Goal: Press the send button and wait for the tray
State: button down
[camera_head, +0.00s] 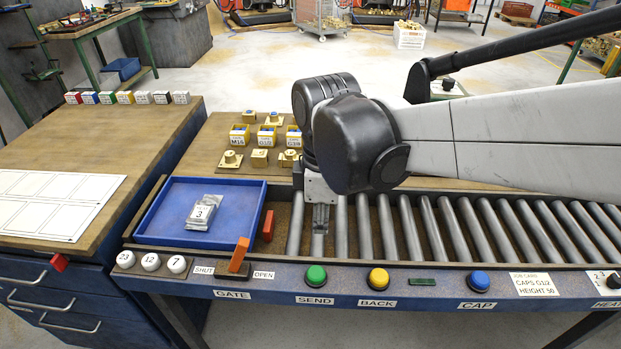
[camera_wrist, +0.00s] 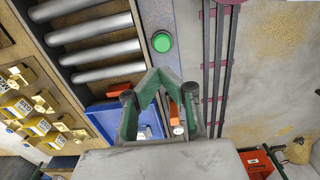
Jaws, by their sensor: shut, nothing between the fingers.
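The green SEND button (camera_head: 316,276) is on the blue front panel of the conveyor, above its SEND label. It also shows in the wrist view (camera_wrist: 161,41), just beyond my fingertips. My gripper (camera_head: 320,228) is shut and empty, pointing down over the rollers, behind the button in the head view. In the wrist view its green fingers (camera_wrist: 158,74) meet at the tips; a gap to the button shows, and I see no contact. The blue tray (camera_head: 160,215) lies at the left end of the conveyor, holding grey packets (camera_head: 205,212), the top one labelled 3.
An orange gate lever (camera_head: 239,254) stands between SHUT and OPEN labels. The yellow BACK button (camera_head: 378,278) and blue CAP button (camera_head: 481,280) are right of SEND. Brass parts and yellow boxes (camera_head: 240,133) sit behind the conveyor. The rollers (camera_head: 440,225) to the right are empty.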

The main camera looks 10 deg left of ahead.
jog(key=shift+s+a, duration=0.2)
jog(key=shift+a, duration=0.2)
jog(key=b, duration=0.3)
send_near(316, 272)
notch_tip(316, 272, down, 8)
jog(key=shift+r, duration=0.2)
dwell(0.3)
